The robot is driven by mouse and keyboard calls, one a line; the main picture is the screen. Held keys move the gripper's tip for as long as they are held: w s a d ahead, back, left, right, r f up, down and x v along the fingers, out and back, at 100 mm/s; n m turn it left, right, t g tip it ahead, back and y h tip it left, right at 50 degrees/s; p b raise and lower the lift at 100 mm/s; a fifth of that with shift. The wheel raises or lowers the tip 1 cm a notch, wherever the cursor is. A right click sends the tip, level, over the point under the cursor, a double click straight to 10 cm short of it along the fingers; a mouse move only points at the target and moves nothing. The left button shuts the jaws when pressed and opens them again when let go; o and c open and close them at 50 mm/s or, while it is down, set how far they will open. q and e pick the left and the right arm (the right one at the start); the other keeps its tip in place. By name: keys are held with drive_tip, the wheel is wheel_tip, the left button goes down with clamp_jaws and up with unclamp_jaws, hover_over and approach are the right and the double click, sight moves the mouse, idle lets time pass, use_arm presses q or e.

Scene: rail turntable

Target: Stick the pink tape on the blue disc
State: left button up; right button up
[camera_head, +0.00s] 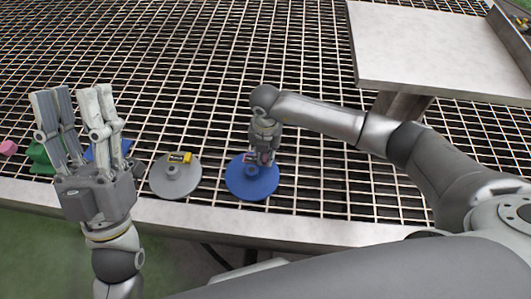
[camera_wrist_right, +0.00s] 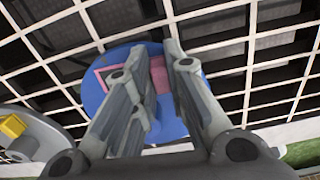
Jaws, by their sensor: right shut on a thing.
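The blue disc (camera_head: 252,182) lies on the grating near its front edge. It also shows in the right wrist view (camera_wrist_right: 92,92), with a pinkish-red outline on its face. My right gripper (camera_head: 264,155) points down over the disc. In the right wrist view its fingers (camera_wrist_right: 180,55) are shut on the pink tape (camera_wrist_right: 159,74), which shows between them against the disc. I cannot tell whether the tape touches the disc. My left gripper (camera_head: 75,97) is raised at the left, fingers up, open and empty.
A grey disc (camera_head: 160,185) with a yellow-and-black piece (camera_head: 180,157) sits left of the blue disc. A pink object (camera_head: 8,147), a green object (camera_head: 40,155) and a blue object, partly hidden by my left gripper, are at far left. A raised metal plate (camera_head: 435,55) stands at back right.

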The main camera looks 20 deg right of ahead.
drive_tip(key=shift+s+f, duration=0.1)
drive_tip(key=o, duration=0.8)
drive_tip(key=shift+c, duration=0.2)
